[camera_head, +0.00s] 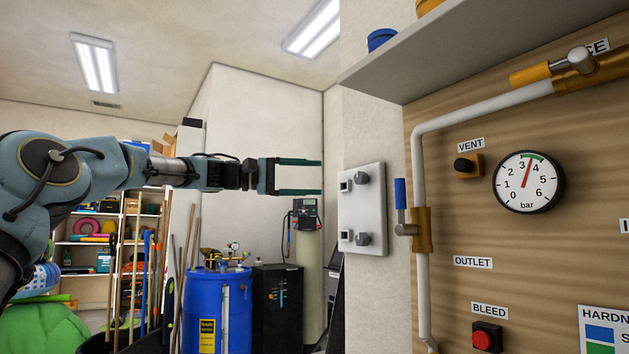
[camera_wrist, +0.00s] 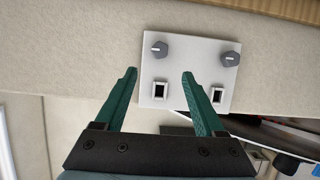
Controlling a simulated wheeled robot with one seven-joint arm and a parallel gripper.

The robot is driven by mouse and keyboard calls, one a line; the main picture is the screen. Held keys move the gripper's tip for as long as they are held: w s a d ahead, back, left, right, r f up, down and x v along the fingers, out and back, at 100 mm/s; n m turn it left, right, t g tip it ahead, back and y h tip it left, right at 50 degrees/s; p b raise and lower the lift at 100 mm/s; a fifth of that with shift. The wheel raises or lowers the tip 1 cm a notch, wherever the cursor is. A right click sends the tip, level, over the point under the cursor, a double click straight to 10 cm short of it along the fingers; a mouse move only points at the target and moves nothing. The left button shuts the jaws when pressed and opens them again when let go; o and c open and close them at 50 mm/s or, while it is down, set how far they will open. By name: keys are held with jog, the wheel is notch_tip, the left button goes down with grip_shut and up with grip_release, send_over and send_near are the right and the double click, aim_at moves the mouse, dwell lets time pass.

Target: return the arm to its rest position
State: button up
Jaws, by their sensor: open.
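My arm reaches in from the left in the head view, stretched out level. My gripper (camera_head: 321,177) is open with nothing between its two teal fingers, and it points right. The gripper also shows in the wrist view (camera_wrist: 158,72), its fingers spread apart. A white wall plate (camera_head: 348,205) with two grey knobs and two small dark-windowed switches is to the right of the fingertips. The same plate (camera_wrist: 188,47) lies ahead of the fingers in the wrist view. The fingertips look apart from the plate in the head view.
A wooden panel (camera_head: 450,225) at right carries a pipe, a blue-handled valve (camera_head: 401,194), a pressure gauge (camera_head: 528,182), and a red bleed button (camera_head: 487,337). A shelf (camera_head: 480,45) juts out above. A blue barrel (camera_head: 215,315) and black cabinet (camera_head: 278,310) stand below the gripper.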

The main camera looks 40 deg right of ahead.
dwell(0.3)
jog(key=w+a+f+n+t+y+p, duration=0.1)
jog(key=a+f+t+y, duration=0.1)
jog(key=f, duration=0.7)
jog(key=w+a+f+n+t+y, duration=0.1)
jog(key=f+t+y, duration=0.2)
jog(key=f, duration=0.7)
jog(key=w+a+f+n+t+y, duration=0.1)
jog(key=w+a+f+t+y, duration=0.2)
jog(key=a+f, duration=1)
jog(key=s+a+f+t+y+p, duration=0.15)
jog(key=a+f, duration=0.25)
jog(key=a, duration=0.4)
jog(key=s+a+f+y, duration=0.1)
jog(key=a+f+y, duration=0.25)
jog(key=a, duration=0.45)
jog(key=s+a+f+y, duration=0.1)
jog(key=s+a+f, duration=0.2)
jog(key=s+a, duration=0.2)
jog(key=s+a+f+y+p, duration=0.1)
jog(key=s+a, duration=0.4)
jog(key=a, duration=0.7)
notch_tip(320, 180, down, 2)
jog(key=shift+s+a+n+y, duration=0.25)
jog(key=shift+s+n+y, duration=0.15)
jog(key=shift+y, duration=0.1)
